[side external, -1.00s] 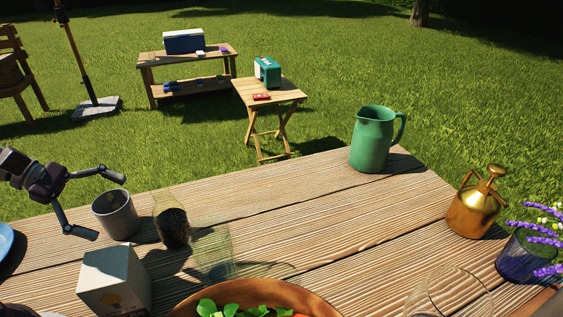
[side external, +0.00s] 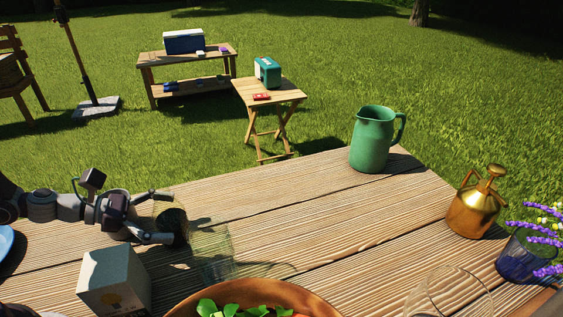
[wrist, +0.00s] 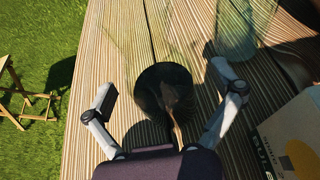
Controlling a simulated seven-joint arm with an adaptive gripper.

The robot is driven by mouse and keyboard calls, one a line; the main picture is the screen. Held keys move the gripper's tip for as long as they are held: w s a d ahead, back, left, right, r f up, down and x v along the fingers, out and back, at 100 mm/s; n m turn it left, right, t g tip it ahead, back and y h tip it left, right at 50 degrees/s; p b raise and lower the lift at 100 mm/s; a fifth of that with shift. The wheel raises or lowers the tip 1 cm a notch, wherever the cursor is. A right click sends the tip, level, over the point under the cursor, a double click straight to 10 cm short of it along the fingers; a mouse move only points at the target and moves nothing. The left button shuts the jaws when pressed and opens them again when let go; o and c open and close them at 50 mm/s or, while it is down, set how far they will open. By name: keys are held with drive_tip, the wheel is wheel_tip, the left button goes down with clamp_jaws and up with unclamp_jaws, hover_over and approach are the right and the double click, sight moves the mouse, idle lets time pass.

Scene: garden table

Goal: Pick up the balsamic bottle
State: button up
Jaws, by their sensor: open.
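A clear bottle with dark contents, which looks like the balsamic bottle (side external: 170,219), stands on the wooden table in the side external view. In the wrist view the dark-filled bottle (wrist: 165,92) sits between my two fingers. My gripper (side external: 168,216) is low and level, reaching in from the left, with one finger on each side of the bottle. In the wrist view my gripper (wrist: 164,84) is open, and gaps show between the fingers and the bottle. The gripper partly hides the bottle's left side in the side external view.
A pale greenish glass (side external: 216,256) stands close to the right of the bottle. A white box (side external: 113,283) and a wooden salad bowl (side external: 285,291) are nearer the camera. A green pitcher (side external: 371,142) and a brass mister (side external: 474,208) stand farther right. The table's middle is clear.

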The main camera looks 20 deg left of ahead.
drive_tip(key=c, duration=1.3)
drive_tip(key=shift+c, duration=0.2)
drive_tip(key=shift+r, duration=0.1)
